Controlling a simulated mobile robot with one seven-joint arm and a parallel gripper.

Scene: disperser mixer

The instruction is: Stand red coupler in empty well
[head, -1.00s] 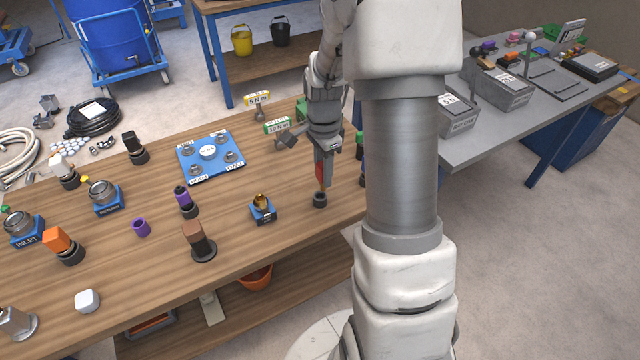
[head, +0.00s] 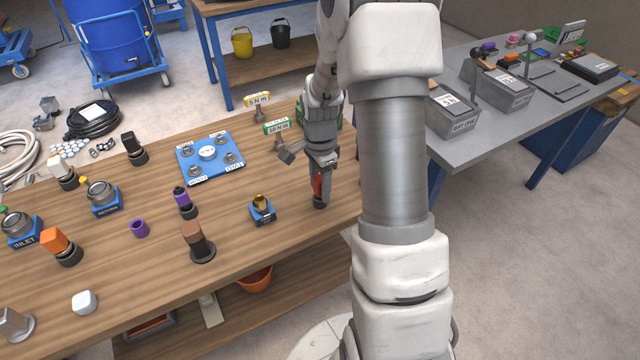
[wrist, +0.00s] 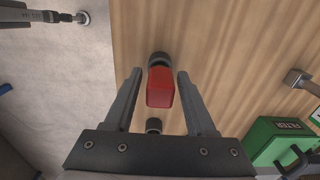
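The red coupler (wrist: 160,88) is between the two fingers of my gripper (wrist: 160,72) in the wrist view, with a narrow gap on each side, so the fingers look open around it. Its far end meets a dark round well (wrist: 159,58). In the head view the red coupler (head: 317,184) shows partly behind my gripper (head: 319,178), directly above the dark well (head: 320,203) near the table's right end. The coupler looks about upright; how deep it sits in the well is hidden.
Another dark round holder (wrist: 153,126) lies between the fingers nearer the palm. A green box (wrist: 276,142) stands at right in the wrist view. A blue block with a brass piece (head: 262,210) stands left of the well. The wooden table (head: 290,240) is bare in front.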

